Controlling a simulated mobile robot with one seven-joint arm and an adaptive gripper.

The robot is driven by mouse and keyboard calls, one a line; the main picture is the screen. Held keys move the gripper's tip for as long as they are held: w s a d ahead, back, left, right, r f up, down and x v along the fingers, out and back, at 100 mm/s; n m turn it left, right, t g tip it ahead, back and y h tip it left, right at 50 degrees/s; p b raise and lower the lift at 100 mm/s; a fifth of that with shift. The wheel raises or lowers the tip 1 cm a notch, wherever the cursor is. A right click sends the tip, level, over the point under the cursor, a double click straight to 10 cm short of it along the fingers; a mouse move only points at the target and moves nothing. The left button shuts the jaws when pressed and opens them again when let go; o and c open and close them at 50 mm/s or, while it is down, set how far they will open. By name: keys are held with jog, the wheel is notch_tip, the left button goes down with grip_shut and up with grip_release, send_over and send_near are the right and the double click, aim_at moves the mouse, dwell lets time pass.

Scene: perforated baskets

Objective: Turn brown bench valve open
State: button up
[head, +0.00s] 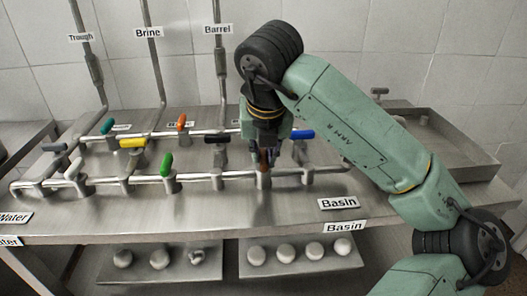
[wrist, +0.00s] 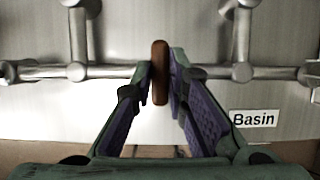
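The brown bench valve has a narrow brown handle (wrist: 160,72), seen nearly end-on in the wrist view and standing crosswise to its pipe. In the head view only a small part of the brown handle (head: 263,160) shows below my gripper. My gripper (wrist: 160,85) is over the front pipe with one finger on each side of the handle. Its fingertips are drawn in close against the handle's sides, and it looks shut on it. The valve's body below the handle is partly hidden by the fingers in the wrist view.
A blue handle (head: 302,134) and a black handle (head: 217,139) are close to my gripper. Green (head: 166,164), yellow (head: 132,143) and orange (head: 182,122) handles stand further left. A Basin label (head: 338,203) lies at the bench front. White round knobs (head: 285,252) sit below.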

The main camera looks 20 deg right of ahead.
grip_shut()
jog(key=n+y+b, duration=0.1)
jog(key=n+b, duration=0.1)
jog(key=n, duration=0.1)
jog(key=shift+d+f+b, duration=0.15)
jog(key=shift+b, duration=0.2)
jog(key=n+y+b, duration=0.1)
jog(key=n+y, duration=0.1)
jog(key=n, duration=0.3)
jog(key=shift+d+n, duration=0.1)
jog(key=shift+n, duration=0.2)
jog(key=n, duration=0.1)
jog(key=n+g+y, duration=0.1)
jog(key=n, duration=0.2)
jog(key=shift+w+r+y, duration=0.15)
jog(key=shift+r+y, duration=0.1)
jog(key=shift+y, duration=0.05)
jog(key=n+g, duration=0.1)
jog(key=n, duration=0.1)
jog(key=n+g+y+p, duration=0.1)
jog(key=n, duration=0.2)
jog(key=shift+d, duration=0.1)
jog(key=shift+f+n+p, duration=0.1)
jog(key=shift+n+p, duration=0.2)
